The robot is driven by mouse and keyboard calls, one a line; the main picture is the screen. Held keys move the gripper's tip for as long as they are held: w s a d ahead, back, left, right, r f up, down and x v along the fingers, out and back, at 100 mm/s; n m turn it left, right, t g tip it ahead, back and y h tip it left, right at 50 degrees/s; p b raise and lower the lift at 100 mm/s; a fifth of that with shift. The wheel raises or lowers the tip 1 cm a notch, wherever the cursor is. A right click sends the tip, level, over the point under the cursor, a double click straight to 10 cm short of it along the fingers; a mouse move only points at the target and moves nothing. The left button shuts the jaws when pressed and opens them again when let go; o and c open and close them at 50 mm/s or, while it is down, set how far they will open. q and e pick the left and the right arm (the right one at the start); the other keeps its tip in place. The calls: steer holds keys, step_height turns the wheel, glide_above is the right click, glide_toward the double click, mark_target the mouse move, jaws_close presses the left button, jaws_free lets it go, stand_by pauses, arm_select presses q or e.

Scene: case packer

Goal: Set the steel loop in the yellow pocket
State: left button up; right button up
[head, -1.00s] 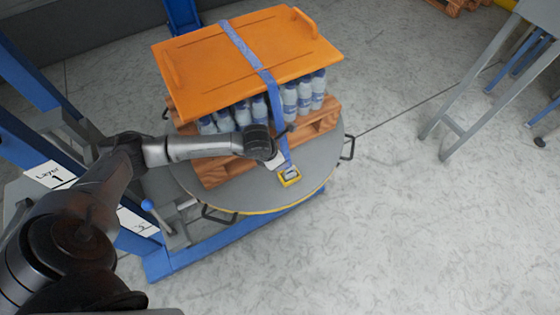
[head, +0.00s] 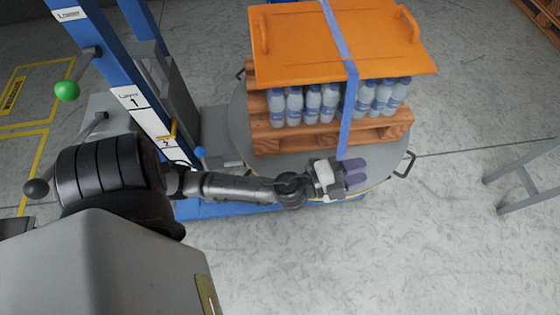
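My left gripper (head: 355,172) is at the front edge of the round grey turntable (head: 240,125), at the lower end of the blue strap (head: 351,95). Its two purple-grey fingers lie one above the other in the picture. The strap runs down over the orange board to the gripper, and its lower end is hidden there. I cannot tell whether the fingers are closed on anything. I cannot make out the steel loop. The yellow pocket is not visible; the gripper covers the area at the strap's end. My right gripper is not in view.
An orange board (head: 300,45) lies on rows of bottles (head: 312,103) on a wooden pallet (head: 275,140). A blue post (head: 135,100) with levers stands left of the turntable. A grey-legged frame (head: 525,180) stands at the right. The floor between is clear.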

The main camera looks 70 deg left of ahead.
arm_select(q)
steer(key=s+a+f+n+g+y, duration=0.5)
steer(key=f+n+y, duration=0.1)
steer(key=n, duration=0.2)
steer(key=s+d+f+n+g+h, duration=0.1)
steer(key=s+f+g, duration=0.3)
steer(key=s, duration=0.4)
steer(key=s+d+f+n+g+h, duration=0.2)
steer(key=s+f+n+g, duration=0.1)
steer(key=s+f+g, duration=0.2)
steer(key=s+g, duration=0.2)
steer(key=s, duration=0.1)
steer(key=shift+s+d+f+n, duration=0.15)
steer(key=shift+s+f+n, duration=0.05)
steer(key=shift+s+n, duration=0.1)
